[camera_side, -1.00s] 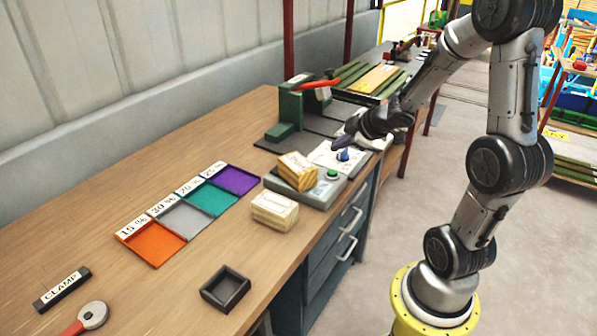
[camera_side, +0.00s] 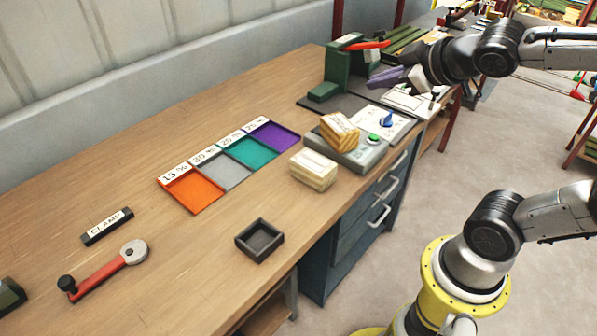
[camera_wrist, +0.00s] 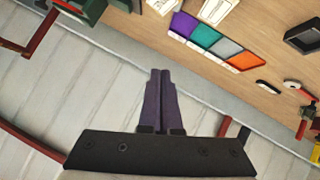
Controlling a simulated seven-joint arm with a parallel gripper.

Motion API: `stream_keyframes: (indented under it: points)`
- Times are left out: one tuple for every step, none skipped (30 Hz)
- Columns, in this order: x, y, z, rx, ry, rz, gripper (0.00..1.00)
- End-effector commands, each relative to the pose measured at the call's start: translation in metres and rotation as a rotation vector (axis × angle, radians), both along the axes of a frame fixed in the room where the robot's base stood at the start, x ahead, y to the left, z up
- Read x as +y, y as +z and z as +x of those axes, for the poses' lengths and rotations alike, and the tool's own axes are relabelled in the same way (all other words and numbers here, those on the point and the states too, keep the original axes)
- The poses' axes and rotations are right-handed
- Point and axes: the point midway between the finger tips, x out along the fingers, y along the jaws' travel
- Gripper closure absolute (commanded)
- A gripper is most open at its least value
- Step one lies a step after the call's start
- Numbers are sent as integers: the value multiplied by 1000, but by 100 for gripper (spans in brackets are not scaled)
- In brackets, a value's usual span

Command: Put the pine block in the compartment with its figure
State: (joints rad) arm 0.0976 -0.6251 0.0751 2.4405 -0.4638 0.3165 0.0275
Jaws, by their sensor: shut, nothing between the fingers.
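Two labelled wooden blocks are in view; I cannot read which is pine. A yellow-brown block (camera_side: 340,132) sits tilted in the picture on the grey meter (camera_side: 362,158), and a paler block (camera_side: 313,170) lies on the bench in front of it. Four compartments stand in a row: orange (camera_side: 193,190), grey (camera_side: 222,170), teal (camera_side: 248,152) and purple (camera_side: 274,135). Their cards seem to read 15, 30, 20 and 25 %. My gripper (camera_side: 388,80) is shut and empty, above the meter's dial end and apart from both blocks. Its purple fingers (camera_wrist: 160,75) meet in the wrist view.
The meter has a green button (camera_side: 373,138) and a blue dial (camera_side: 387,119). A green press (camera_side: 345,72) with a red lever stands behind.

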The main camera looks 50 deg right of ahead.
Motion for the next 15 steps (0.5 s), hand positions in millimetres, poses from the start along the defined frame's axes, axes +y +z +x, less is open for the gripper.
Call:
stream_keyframes:
  points:
    - [13,-4,-21,29,-15,74,100]
    - [19,-8,-32,57,-25,121,100]
    - [27,-16,-47,102,-40,178,100]
    - [32,-22,-58,138,-53,219,100]
    - [37,-28,-67,173,-64,255,100]
    - [43,-35,-79,220,-78,300,100]
    - [46,-41,-87,255,-90,327,100]
    - [49,-46,-93,293,-100,351,100]
    - [53,-52,-101,333,-109,375,100]
    - [55,-56,-105,359,-114,389,100]
    - [57,-58,-109,378,-118,399,100]
    - [59,-60,-112,398,-121,406,100]
    - [59,-61,-114,408,-123,407,100]
    - [59,-62,-116,415,-125,407,100]
    - [59,-63,-116,420,-125,407,100]
